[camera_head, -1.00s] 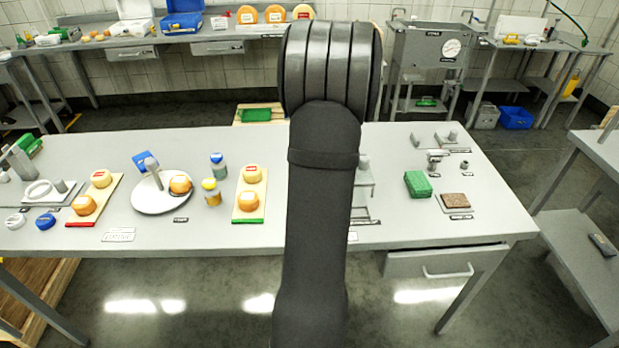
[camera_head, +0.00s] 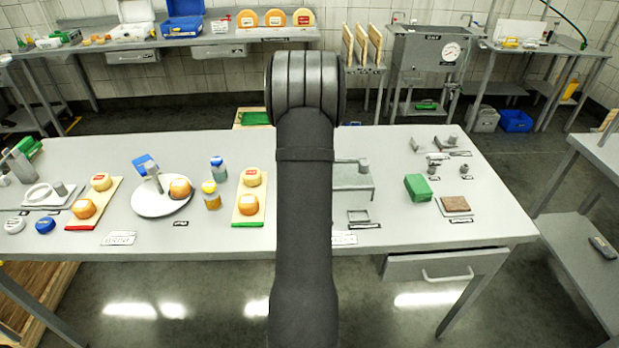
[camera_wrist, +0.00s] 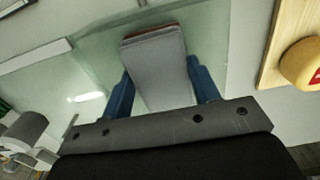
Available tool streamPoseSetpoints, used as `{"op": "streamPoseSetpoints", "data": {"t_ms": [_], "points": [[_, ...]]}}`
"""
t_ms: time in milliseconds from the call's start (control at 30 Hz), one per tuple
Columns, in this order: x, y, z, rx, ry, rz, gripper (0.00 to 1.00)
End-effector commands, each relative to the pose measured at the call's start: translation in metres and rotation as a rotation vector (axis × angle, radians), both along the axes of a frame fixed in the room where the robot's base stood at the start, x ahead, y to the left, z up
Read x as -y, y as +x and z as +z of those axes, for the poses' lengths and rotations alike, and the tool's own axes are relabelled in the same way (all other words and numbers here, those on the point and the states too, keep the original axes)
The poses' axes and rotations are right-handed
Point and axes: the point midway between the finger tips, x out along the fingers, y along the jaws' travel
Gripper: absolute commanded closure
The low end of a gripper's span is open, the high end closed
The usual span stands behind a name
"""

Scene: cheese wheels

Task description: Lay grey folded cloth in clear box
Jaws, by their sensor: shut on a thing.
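In the wrist view, my gripper (camera_wrist: 162,84) has its two blue fingers shut on the grey folded cloth (camera_wrist: 157,56), one finger on each side. The cloth shows a reddish-brown far edge. A pale green see-through surface, which looks like the clear box (camera_wrist: 98,42), lies under and around the cloth. I cannot tell whether the cloth touches it or how high it hangs. In the head view, part of the clear box (camera_head: 350,180) shows just right of my arm; my arm hides the gripper and the cloth.
A wooden board (camera_head: 248,209) with cheese wheels lies just left of my arm; a cheese wheel (camera_wrist: 303,62) shows at the wrist view's right edge. A green block (camera_head: 418,187) and a brown pad (camera_head: 455,204) sit at right. Bare tabletop lies between box and green block.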

Motion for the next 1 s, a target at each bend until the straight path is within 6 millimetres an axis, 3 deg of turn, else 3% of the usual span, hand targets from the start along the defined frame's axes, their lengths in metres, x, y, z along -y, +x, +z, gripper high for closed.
{"op": "streamPoseSetpoints", "data": {"t_ms": [200, 233, 300, 667, 1000], "points": [[0.000, 0.000, -0.003, -0.001, 0.000, 0.000, 0.70], [0.000, 0.000, -0.003, -0.001, 0.000, 0.000, 0.43], [0.000, 0.000, -0.003, 0.000, 0.000, 0.000, 0.36], [0.000, 0.000, 0.004, 0.001, 0.000, 0.000, 0.36], [0.000, 0.001, 0.072, 0.004, 0.000, 0.000, 0.36]]}}
